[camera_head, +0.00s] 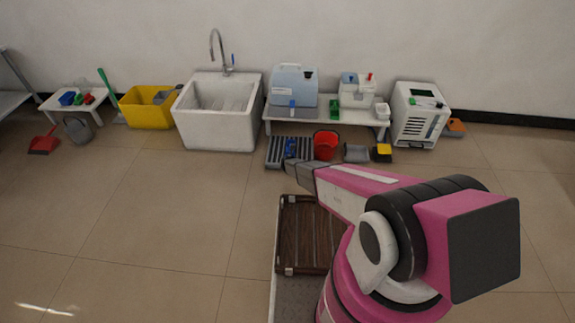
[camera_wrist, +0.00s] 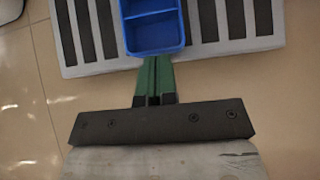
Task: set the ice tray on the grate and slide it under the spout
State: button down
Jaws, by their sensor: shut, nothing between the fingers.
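The blue ice tray (camera_wrist: 153,28) lies on the slatted grate (camera_wrist: 222,48), near its front edge in the wrist view. A large pale blue water container (camera_head: 293,82) stands on a low white bench behind the grate. A small blue tap (camera_head: 292,104), seemingly the spout, shows at its front.
A red bucket (camera_head: 326,145) stands close to the right of the grate. A grey container (camera_head: 356,153) and a yellow-topped item (camera_head: 382,152) lie further right. The white bench (camera_head: 352,119) overhangs behind. A white sink (camera_head: 217,110) stands left. The floor in front left is clear.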

jog(key=shift+w, duration=0.15)
jog(key=w, duration=0.7)
jog(key=shift+w+d, duration=0.15)
jog(key=shift+w, duration=0.05)
jog(key=shift+s, duration=0.1)
